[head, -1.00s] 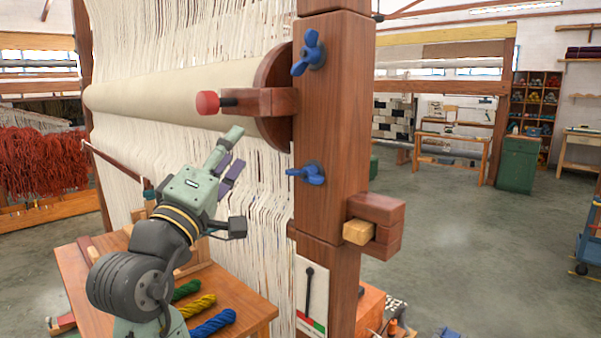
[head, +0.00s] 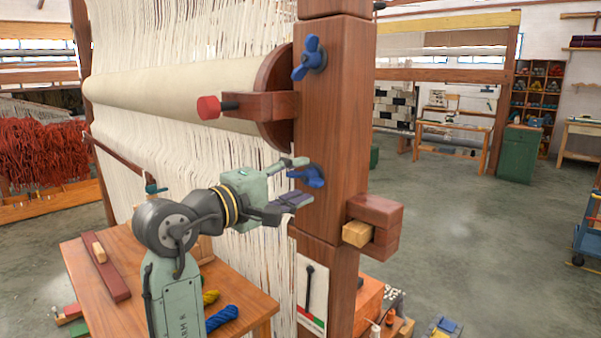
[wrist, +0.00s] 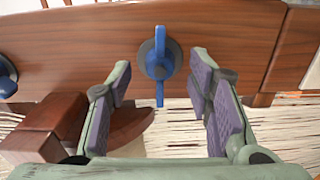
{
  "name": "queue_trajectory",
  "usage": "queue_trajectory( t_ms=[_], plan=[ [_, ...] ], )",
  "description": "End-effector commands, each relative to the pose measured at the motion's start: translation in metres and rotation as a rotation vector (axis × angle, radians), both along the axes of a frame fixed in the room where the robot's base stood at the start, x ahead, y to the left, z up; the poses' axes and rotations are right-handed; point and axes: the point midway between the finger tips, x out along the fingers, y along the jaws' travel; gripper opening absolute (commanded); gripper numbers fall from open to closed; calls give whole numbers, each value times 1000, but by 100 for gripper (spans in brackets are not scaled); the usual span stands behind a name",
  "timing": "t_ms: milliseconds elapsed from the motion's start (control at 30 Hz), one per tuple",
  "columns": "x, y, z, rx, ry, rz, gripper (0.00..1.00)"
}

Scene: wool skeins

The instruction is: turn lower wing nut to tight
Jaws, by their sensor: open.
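The lower wing nut (head: 308,177) is blue and sits on the face of the wooden post (head: 330,130). Its wings lie roughly horizontal, across the post. It also shows in the wrist view (wrist: 160,64), centred between the fingers, its wings running up and down that picture. My gripper (head: 298,180) is at the post's left side, pointing at the nut. In the wrist view my gripper (wrist: 161,78) is open, one purple-padded finger on each side of the nut, with gaps visible. I cannot tell whether the fingertips reach the nut's depth.
The upper blue wing nut (head: 309,58) sits higher on the post. A wooden arm with a red knob (head: 208,107) juts left between them. Wooden blocks (head: 375,222) stick out lower right. A white gauge (head: 311,292) with red and green marks is below. Warp threads hang left.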

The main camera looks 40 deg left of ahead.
Motion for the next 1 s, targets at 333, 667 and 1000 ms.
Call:
queue_trajectory(
  t_ms=[333,667,1000],
  plan=[
    [14,-1,0,1,-1,1,47],
    [14,-1,0,1,-1,0,32],
    [14,-1,0,1,0,0,9]
  ],
)
